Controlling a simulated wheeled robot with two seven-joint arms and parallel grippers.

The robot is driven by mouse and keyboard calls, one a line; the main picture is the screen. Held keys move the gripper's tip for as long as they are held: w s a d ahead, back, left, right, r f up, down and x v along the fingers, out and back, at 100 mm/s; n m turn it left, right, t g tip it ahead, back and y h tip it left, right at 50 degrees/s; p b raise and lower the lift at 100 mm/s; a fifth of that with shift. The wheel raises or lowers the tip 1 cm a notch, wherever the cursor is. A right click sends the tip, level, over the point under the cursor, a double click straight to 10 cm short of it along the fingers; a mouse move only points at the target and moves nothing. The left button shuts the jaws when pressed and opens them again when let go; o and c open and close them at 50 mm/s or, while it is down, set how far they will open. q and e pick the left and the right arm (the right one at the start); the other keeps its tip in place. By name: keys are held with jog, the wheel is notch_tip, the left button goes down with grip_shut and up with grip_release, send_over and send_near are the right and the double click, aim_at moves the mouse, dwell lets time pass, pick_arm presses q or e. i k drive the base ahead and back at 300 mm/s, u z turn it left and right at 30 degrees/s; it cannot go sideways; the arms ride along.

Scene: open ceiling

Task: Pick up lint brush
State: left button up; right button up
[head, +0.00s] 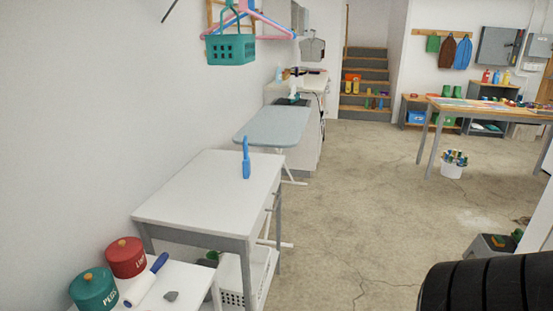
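A white roller with a blue handle (146,281) lies on a lower white surface at the bottom left, so there are two lint-tool-like things in view. Neither of my grippers shows in the head view, and nothing is seen touching either thing.
Red (126,258) and teal (93,290) canisters and a grey stone-like piece (171,296) are near the roller. An ironing board (275,126) stands behind the table. A black ribbed round object (475,285) fills the bottom right. Concrete floor (360,200) is open between.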

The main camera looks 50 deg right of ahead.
aim_at(247, 160)
jog(key=z, duration=2.4)
jog(key=i, duration=3.95)
jog(key=u, duration=4.25)
